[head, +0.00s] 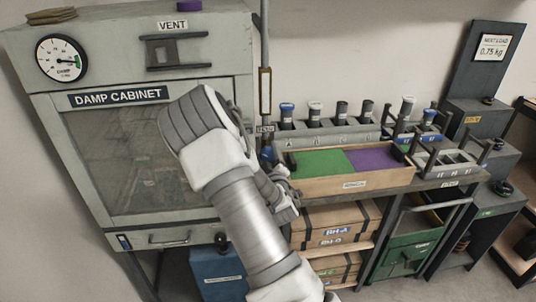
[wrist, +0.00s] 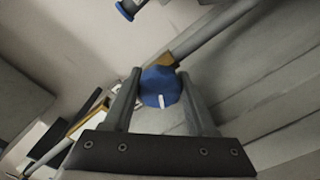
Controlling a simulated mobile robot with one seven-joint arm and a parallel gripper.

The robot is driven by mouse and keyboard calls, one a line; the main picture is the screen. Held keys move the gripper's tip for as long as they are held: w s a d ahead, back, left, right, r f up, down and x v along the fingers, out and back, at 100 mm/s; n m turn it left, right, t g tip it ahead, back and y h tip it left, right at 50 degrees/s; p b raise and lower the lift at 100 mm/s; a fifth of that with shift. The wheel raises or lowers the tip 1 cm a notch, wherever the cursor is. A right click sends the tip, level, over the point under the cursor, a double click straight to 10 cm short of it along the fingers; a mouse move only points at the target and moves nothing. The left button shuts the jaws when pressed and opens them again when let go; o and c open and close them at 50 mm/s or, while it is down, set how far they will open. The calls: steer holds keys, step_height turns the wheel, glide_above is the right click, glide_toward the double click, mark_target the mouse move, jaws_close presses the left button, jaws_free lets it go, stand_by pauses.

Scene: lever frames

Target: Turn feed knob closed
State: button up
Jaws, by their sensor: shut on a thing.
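The feed knob (wrist: 161,88) is round and blue with a short white mark. In the wrist view it sits between my two fingertips, with the white mark on the side towards my gripper's base. My gripper (wrist: 160,80) is shut on the knob, one finger on each side. In the head view my arm hides most of the gripper and the knob. A vertical pipe with a brass-coloured sight piece (head: 265,92) runs down beside the cabinet, with a small label below it.
The damp cabinet (head: 243,60) stands to the left, with a dial gauge (head: 62,58) and a vent. To the right, a wooden tray (head: 300,185) with green and purple areas sits on a bench, in front of several bottles. Boxes (head: 335,218) lie below.

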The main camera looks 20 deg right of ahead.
steer(key=shift+c, duration=0.5)
steer(key=shift+f+b, duration=0.1)
steer(key=shift+b, duration=0.2)
steer(key=shift+f+m+b, duration=0.1)
steer(key=shift+m+b, duration=0.55)
steer(key=shift+m, duration=0.05)
steer(key=m+b, duration=0.5)
steer(key=b, duration=0.1)
steer(key=shift+f+b, duration=0.1)
steer(key=shift+b, duration=0.25)
steer(key=m+b, duration=0.4)
steer(key=shift+b, duration=0.35)
steer(key=shift+r+m+b, duration=0.2)
steer(key=shift+m+b, duration=0.5)
steer(key=shift+b, duration=0.15)
steer(key=shift+r, duration=0.1)
